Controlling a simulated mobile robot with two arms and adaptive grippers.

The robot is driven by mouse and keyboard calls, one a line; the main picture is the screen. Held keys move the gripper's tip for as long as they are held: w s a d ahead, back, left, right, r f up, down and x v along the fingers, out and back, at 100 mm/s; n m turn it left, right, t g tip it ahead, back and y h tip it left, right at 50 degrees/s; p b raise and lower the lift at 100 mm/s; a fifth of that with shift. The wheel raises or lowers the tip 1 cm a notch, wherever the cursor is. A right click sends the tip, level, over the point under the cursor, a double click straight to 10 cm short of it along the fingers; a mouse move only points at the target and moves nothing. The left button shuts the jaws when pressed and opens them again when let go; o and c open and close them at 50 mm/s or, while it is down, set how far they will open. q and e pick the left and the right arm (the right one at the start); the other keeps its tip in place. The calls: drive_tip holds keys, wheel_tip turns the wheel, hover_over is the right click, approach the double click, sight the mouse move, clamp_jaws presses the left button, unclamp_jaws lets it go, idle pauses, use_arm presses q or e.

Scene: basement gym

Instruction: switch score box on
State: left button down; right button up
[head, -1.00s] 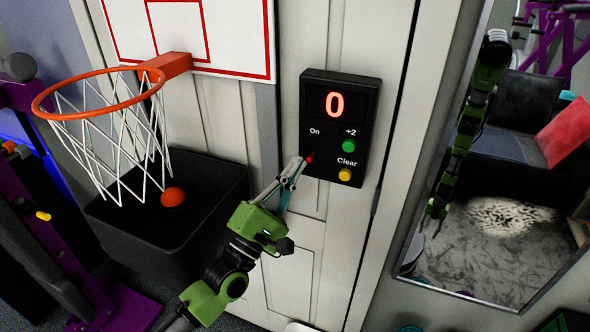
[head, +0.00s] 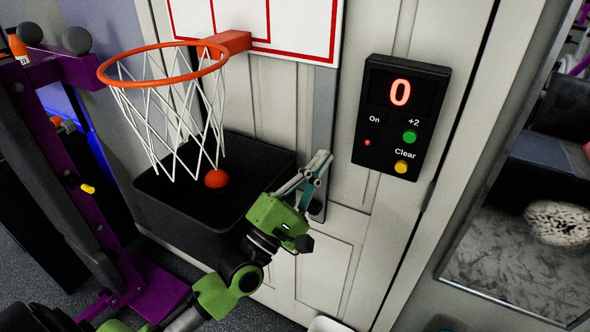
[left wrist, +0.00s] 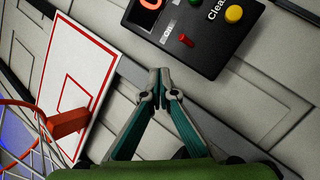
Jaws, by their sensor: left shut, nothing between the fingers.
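The black score box (head: 402,112) hangs on the white door, and its display shows a lit red 0. Its small red On switch (head: 367,143) sits below the "On" label, left of the green +2 button (head: 409,136) and the yellow Clear button (head: 401,167). My left gripper (head: 322,160) is shut and empty, left of the score box and apart from it. In the left wrist view the shut fingertips (left wrist: 160,73) point toward the door below the box, and the red switch (left wrist: 186,41) stands out from the panel. My right gripper is not in view.
A basketball hoop (head: 163,65) with a white net hangs left of the box. A purple rack (head: 90,215) stands at far left. A mirror (head: 530,220) is at right.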

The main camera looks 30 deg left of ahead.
use_arm(q)
drive_tip(key=s+a+r, duration=0.1)
drive_tip(key=s+r, duration=0.1)
drive_tip(key=s, duration=0.3)
drive_tip(key=shift+s+r+b, duration=0.2)
drive_tip(key=shift+s+b, duration=0.15)
drive_tip(key=shift+b, duration=0.05)
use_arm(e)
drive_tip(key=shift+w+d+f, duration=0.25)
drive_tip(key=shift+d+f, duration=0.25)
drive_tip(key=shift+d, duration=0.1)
